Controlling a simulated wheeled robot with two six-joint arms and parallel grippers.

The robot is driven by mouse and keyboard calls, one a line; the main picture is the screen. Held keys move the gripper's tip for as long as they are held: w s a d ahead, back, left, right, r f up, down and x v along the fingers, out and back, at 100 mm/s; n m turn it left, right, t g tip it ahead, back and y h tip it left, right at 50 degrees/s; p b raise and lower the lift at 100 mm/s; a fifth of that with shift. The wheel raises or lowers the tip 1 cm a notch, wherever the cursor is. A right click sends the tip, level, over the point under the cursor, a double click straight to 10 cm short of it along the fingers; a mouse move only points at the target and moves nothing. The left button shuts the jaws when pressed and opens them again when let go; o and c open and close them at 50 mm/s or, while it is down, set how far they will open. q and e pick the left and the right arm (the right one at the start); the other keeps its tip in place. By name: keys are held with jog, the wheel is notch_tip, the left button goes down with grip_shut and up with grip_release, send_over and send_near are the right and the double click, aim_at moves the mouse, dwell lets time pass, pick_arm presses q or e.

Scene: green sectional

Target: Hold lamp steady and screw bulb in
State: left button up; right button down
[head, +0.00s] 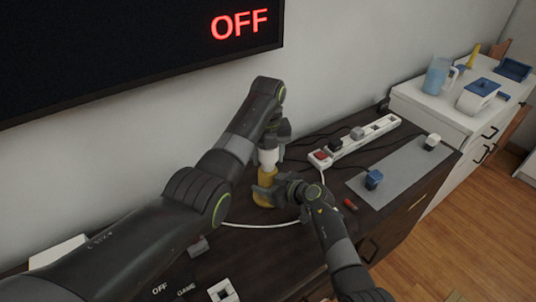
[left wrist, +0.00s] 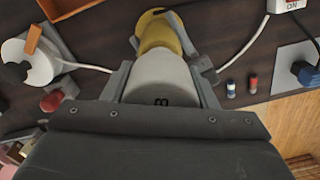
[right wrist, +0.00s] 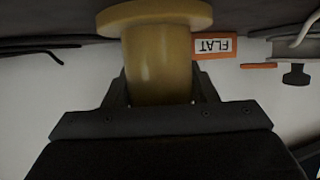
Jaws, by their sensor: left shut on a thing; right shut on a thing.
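The yellow lamp (head: 266,179) stands on the dark desk, with the white bulb (head: 268,158) directly above it. My left gripper (head: 272,140) is shut on the bulb from above; in the left wrist view the bulb (left wrist: 162,78) sits between the fingers, marked with an 8, with the yellow lamp (left wrist: 158,38) just beyond it. My right gripper (head: 265,190) is shut on the lamp from the right; in the right wrist view its yellow stem (right wrist: 158,62) is between the fingers and its wider round base (right wrist: 155,14) shows at the top. The bulb-to-lamp joint is partly hidden, so how deeply the bulb sits cannot be told.
A white power strip (head: 356,143) with plugs lies behind, to the right. A grey mat (head: 405,172) bears a blue plug (head: 373,179) and a white one. A white cord (head: 262,225) curves near the lamp. The wall screen (head: 130,45) reads OFF. A white cabinet (head: 440,112) stands at right.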

pick_arm(q)
jog(key=m, duration=0.3)
jog(key=o, duration=1)
jog(key=shift+r, duration=2.25)
jog(key=shift+o, duration=0.3)
